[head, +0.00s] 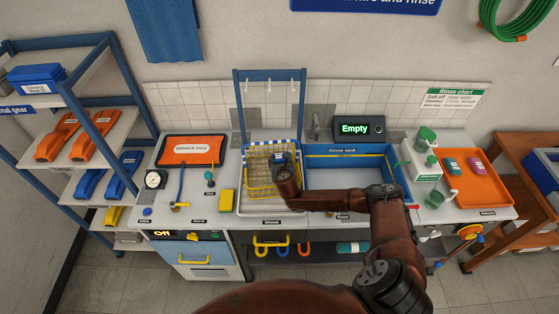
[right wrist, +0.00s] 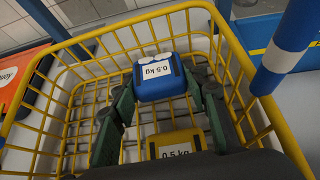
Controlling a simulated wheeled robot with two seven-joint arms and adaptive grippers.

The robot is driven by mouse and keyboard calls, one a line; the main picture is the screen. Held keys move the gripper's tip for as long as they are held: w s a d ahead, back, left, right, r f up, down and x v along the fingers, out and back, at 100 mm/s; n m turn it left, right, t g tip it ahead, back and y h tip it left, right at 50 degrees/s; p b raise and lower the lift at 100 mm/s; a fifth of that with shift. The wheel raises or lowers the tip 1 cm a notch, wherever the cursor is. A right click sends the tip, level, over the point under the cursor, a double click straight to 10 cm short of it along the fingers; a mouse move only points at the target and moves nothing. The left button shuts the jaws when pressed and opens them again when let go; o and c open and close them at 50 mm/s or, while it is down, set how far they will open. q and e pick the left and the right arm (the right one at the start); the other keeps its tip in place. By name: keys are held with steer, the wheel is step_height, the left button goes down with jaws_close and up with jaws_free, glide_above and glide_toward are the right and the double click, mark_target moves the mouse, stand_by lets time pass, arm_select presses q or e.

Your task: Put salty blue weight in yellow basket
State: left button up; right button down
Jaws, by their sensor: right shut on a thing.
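The blue weight (right wrist: 160,82), labelled 0.5 kg, is between the dark fingers of my right gripper (right wrist: 163,76), which is shut on it. The yellow wire basket (right wrist: 87,45) surrounds it in the right wrist view; whether the weight touches the basket floor I cannot tell. In the head view my right gripper (head: 280,162) reaches down over the yellow basket (head: 254,152) from the right. A yellow weight (right wrist: 172,143), also labelled 0.5 kg, is inside the basket, partly hidden by my gripper. My left gripper is not in view.
The basket stands under a blue hook frame (head: 270,74). A blue rinse tank (head: 345,180) is directly right of it, with a display reading Empty (head: 358,128) behind. A yellow sponge (head: 227,200) lies left. An orange tray (head: 480,184) holds small items farther right.

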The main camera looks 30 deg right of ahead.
steer(key=c, duration=1.1)
jaws_free()
steer(key=shift+c, duration=0.2)
steer(key=shift+r, duration=0.15)
steer(key=shift+r, duration=0.35)
steer(key=p+v, duration=0.1)
steer(key=v, duration=1.1)
steer(key=shift+r+p, duration=0.1)
steer(key=shift+p, duration=0.2)
